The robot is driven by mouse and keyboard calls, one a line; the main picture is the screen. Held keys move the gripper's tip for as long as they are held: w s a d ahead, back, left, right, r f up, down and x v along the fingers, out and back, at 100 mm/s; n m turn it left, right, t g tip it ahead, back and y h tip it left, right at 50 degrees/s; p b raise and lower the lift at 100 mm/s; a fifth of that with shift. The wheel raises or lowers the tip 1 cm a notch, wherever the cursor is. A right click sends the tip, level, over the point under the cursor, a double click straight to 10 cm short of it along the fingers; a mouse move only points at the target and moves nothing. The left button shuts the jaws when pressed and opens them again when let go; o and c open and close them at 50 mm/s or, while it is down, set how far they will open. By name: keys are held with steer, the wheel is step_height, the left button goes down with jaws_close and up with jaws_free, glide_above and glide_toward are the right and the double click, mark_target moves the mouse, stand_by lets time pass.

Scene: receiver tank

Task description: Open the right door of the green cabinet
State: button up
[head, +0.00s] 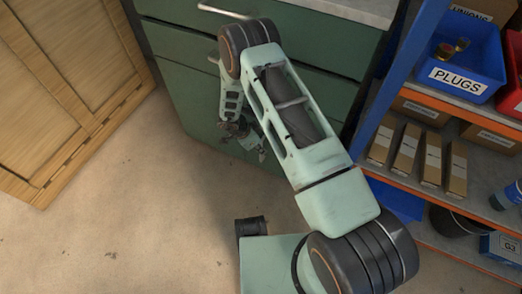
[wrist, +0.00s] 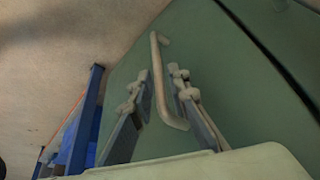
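The green cabinet (head: 185,95) stands at the top middle of the head view, with its front partly hidden behind my arm. In the wrist view a green door front (wrist: 235,110) fills much of the picture. A pale bar handle (wrist: 159,75) stands out from it. My gripper (wrist: 158,90) is open, with one finger on each side of the handle. I cannot tell whether either finger touches the bar. In the head view my gripper (head: 243,130) is low in front of the cabinet. The door looks shut.
A wooden cabinet (head: 65,85) stands at the left. At the right a shelf with a blue upright (head: 385,85) holds a blue PLUGS bin (head: 460,60) and several brown boxes (head: 405,150). The floor (head: 140,220) at the lower left is clear.

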steer(key=shift+w+d+f, duration=0.1)
steer(key=shift+d+f, duration=0.1)
steer(key=shift+f, duration=0.45)
jaws_close()
